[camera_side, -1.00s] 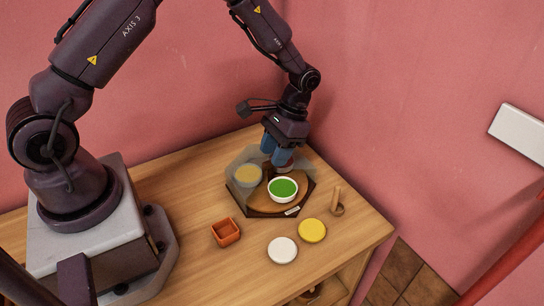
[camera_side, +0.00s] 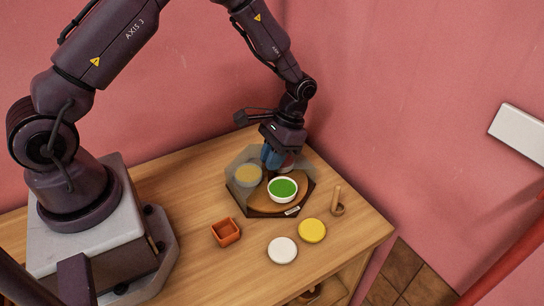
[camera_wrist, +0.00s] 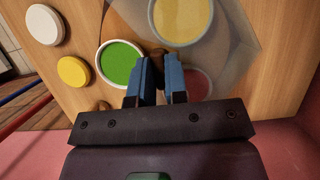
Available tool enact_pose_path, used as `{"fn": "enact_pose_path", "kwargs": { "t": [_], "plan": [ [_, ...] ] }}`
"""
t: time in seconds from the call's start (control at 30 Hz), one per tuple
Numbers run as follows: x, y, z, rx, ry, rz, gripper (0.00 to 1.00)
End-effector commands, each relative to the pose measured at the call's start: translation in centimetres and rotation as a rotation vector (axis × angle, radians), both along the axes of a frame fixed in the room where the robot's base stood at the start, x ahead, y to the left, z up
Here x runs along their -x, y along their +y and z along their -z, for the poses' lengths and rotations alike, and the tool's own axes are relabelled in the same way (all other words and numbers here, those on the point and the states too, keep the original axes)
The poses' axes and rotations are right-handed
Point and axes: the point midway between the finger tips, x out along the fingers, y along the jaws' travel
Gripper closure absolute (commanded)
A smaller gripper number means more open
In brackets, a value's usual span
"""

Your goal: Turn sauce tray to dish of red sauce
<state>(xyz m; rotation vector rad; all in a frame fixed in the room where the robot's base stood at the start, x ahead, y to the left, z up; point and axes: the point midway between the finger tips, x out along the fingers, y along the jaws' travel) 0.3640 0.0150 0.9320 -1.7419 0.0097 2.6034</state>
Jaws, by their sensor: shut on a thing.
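The sauce tray (camera_side: 236,203) is a six-sided dark tray with a see-through tinted cover at the back of the wooden table. A dish of green sauce (camera_side: 283,189) shows clear in the uncovered front part; it is also in the wrist view (camera_wrist: 120,64). A dish of yellow sauce (camera_wrist: 180,18) lies under the tinted cover. A dish of red sauce (camera_wrist: 199,84) is also under the cover, partly hidden by my finger. My gripper (camera_wrist: 159,82) is shut on a brown knob (camera_wrist: 158,55) at the tray's middle, pointing down.
In front of the tray are a white round lid (camera_side: 282,250), a yellow round lid (camera_side: 312,230) and an orange square bowl (camera_side: 226,232). A small wooden upright piece (camera_side: 337,201) stands to the right. Pink walls rise close behind the tray.

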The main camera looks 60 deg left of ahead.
Motion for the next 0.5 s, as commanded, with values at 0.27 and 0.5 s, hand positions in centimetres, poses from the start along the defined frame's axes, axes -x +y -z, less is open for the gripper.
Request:
{"fn": "enact_pose_path", "kwargs": {
  "t": [0.27,0.5],
  "plan": [
    [-0.02,-0.11,-0.05,-0.001,0.001,0.116,1.0],
    [-0.01,-0.17,-0.07,-0.002,0.001,0.319,1.0]
  ]
}}
